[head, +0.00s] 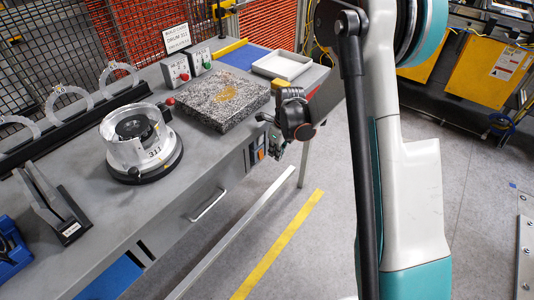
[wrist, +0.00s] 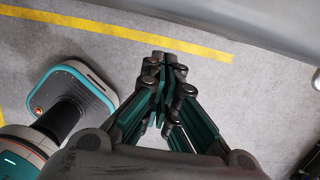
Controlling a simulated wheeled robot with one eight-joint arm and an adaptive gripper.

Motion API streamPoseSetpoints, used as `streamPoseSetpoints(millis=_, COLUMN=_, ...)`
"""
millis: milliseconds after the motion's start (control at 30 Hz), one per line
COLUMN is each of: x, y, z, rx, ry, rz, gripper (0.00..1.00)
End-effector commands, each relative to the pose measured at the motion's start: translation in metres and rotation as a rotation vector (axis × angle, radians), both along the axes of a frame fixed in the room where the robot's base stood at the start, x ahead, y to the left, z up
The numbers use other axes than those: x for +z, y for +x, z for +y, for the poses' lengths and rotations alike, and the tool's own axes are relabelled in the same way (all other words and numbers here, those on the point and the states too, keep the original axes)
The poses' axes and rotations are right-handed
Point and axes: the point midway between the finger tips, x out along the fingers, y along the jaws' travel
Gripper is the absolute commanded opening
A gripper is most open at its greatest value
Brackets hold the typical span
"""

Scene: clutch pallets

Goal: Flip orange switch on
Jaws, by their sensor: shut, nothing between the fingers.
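A small switch panel (head: 251,158) sits on the front face of the grey bench in the head view, near its right end. It carries a small orange switch (head: 261,154) and a blue part beside it. Whether the orange switch is on or off is too small to tell. My gripper (head: 276,150) is just right of the panel, in front of the bench's front face. I cannot tell whether it touches the switch. In the wrist view my gripper (wrist: 164,58) is shut and empty, over the floor. The switch does not show clearly in the wrist view.
The grey bench (head: 205,165) holds a speckled stone slab (head: 215,100), a clear drum marked 311 (head: 140,138), a white tray (head: 281,66) and two button boxes (head: 176,70). A drawer handle (head: 208,205) juts from the front. Open floor with yellow tape (head: 278,245) lies before it.

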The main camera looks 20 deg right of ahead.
Motion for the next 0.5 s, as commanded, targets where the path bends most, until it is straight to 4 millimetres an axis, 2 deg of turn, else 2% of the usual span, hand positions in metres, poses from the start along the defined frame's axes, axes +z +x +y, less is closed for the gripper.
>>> streamPoseSetpoints(millis=33, x=0.015, y=-0.002, z=-0.002, rx=-0.002, ry=0.000, rz=0.000, gripper=0.00)
streamPoseSetpoints(millis=200, x=0.054, y=-0.004, z=-0.003, rx=-0.001, ry=0.000, rz=0.000, gripper=0.00)
streamPoseSetpoints(millis=400, x=0.086, y=-0.007, z=-0.005, rx=-0.001, ry=0.000, rz=0.000, gripper=0.00)
streamPoseSetpoints(millis=500, x=0.094, y=-0.008, z=-0.006, rx=-0.001, ry=0.000, rz=0.000, gripper=0.00)
